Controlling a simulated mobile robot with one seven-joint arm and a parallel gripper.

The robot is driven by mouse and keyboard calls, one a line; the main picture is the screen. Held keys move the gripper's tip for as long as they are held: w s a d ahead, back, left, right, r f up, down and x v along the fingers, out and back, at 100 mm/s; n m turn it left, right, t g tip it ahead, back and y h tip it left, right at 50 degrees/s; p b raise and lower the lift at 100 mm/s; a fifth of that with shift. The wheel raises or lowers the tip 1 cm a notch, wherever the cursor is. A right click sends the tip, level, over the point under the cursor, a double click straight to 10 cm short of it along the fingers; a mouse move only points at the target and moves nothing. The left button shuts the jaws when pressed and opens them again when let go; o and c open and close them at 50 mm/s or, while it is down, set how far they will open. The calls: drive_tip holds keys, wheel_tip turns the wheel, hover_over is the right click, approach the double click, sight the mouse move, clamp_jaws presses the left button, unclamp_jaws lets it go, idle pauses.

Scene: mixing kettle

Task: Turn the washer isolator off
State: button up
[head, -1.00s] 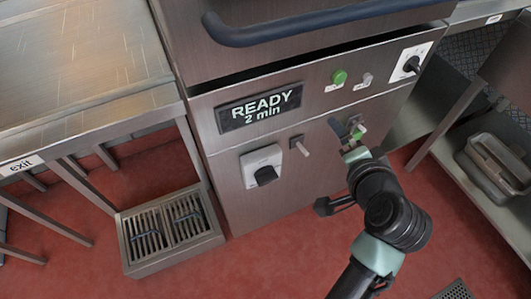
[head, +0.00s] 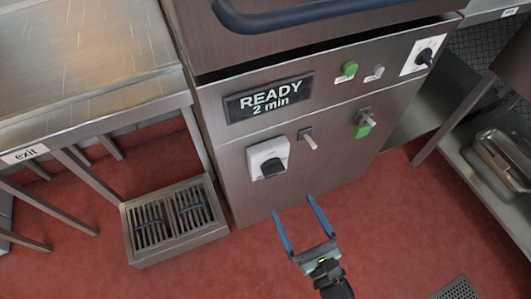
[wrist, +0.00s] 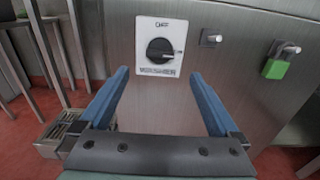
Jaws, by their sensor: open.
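The washer isolator (head: 268,158) is a white plate with a black rotary knob on the lower left of the steel machine front. In the wrist view the isolator (wrist: 158,47) is ahead, near the middle top, seen between the fingers. Its knob's light pointer mark points to the right; the small lettering on the plate is hard to read, though the lower line looks like "WASHER". My gripper (head: 292,205) is open and empty, with two blue fingers spread apart. In the head view it is in front of the machine, below and right of the isolator, apart from the knob.
A short metal lever (head: 309,140) sticks out right of the isolator. A lever with a green tag (head: 363,129) is farther right. Another black rotary switch (head: 424,57) is at the upper right. A display (head: 268,99) reads "READY 2 min". A grated step (head: 178,222) stands at lower left.

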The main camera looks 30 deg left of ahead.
sight(273, 169)
drive_tip(key=b+x, duration=0.2)
drive_tip(key=x, duration=0.8)
idle(0.3)
drive_tip(key=c, duration=1.3)
drive_tip(key=n+b, duration=0.4)
drive_tip(key=n, duration=0.1)
drive_tip(key=n+b, duration=0.5)
drive_tip(key=n, duration=0.1)
drive_tip(key=f+n+b, duration=0.1)
drive_tip(key=n+b, duration=0.3)
drive_tip(key=n, duration=0.2)
drive_tip(key=shift+c, duration=0.2)
drive_tip(key=o, duration=1)
drive_tip(key=shift+r+n, duration=0.4)
drive_tip(key=shift+r, duration=0.1)
drive_tip(key=o, duration=0.4)
